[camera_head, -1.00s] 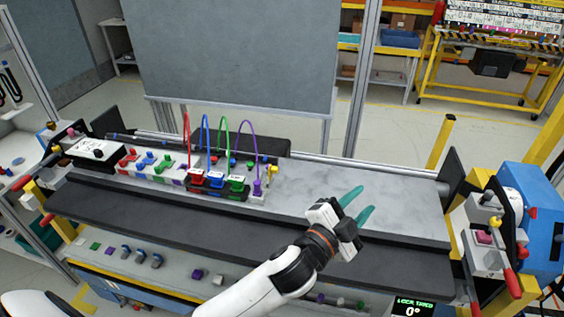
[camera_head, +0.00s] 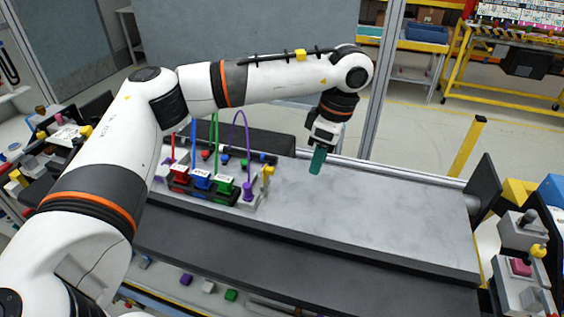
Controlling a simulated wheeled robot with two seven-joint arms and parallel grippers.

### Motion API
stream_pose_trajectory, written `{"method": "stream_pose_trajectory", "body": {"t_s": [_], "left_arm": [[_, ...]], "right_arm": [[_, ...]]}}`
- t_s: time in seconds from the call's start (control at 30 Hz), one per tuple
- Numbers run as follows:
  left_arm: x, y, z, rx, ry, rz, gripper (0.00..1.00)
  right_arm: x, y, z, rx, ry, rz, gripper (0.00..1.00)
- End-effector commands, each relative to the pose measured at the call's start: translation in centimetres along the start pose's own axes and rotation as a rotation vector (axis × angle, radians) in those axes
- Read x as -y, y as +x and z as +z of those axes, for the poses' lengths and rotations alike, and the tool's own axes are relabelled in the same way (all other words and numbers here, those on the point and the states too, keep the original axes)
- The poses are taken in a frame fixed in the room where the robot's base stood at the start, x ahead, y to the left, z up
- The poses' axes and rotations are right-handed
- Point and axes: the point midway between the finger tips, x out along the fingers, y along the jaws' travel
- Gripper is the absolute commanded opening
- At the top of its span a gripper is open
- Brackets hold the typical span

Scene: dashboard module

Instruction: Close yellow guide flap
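A small yellow part, likely the yellow guide flap (camera_head: 267,171), stands up at the right end of the dashboard module (camera_head: 252,204), beside the purple plug (camera_head: 248,190). It is too small to tell its hinge or exact angle. My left gripper (camera_head: 317,160) points down over the grey bench top, to the right of the yellow part and apart from it. Its teal fingers overlap in this view, so their gap is hidden. Nothing shows held in them. My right gripper is out of view.
The grey bench top (camera_head: 390,218) is clear to the right. A control box with a pink button (camera_head: 520,267) stands at the far right.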

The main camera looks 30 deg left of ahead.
Motion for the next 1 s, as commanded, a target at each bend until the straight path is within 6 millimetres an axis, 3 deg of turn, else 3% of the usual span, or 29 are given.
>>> {"method": "stream_pose_trajectory", "body": {"t_s": [0.03, 0.1, 0.27, 0.8, 1.0], "left_arm": [[0.6, -1.0, 2.5, 0.079, -0.033, -0.019, 0.36], [1.0, -2.2, 5.0, 0.163, -0.070, -0.028, 0.36], [1.1, -2.9, 7.2, 0.235, -0.101, -0.028, 0.36], [1.1, 5.9, 9.1, 0.231, -0.098, -0.024, 0.36], [1.1, 7.9, 9.7, 0.232, -0.099, -0.026, 0.36]], "right_arm": [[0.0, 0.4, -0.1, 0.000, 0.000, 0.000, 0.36], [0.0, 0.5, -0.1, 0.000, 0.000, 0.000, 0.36], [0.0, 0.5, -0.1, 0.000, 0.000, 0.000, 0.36], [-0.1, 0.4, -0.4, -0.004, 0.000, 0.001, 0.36], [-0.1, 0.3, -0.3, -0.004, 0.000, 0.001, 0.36]]}}
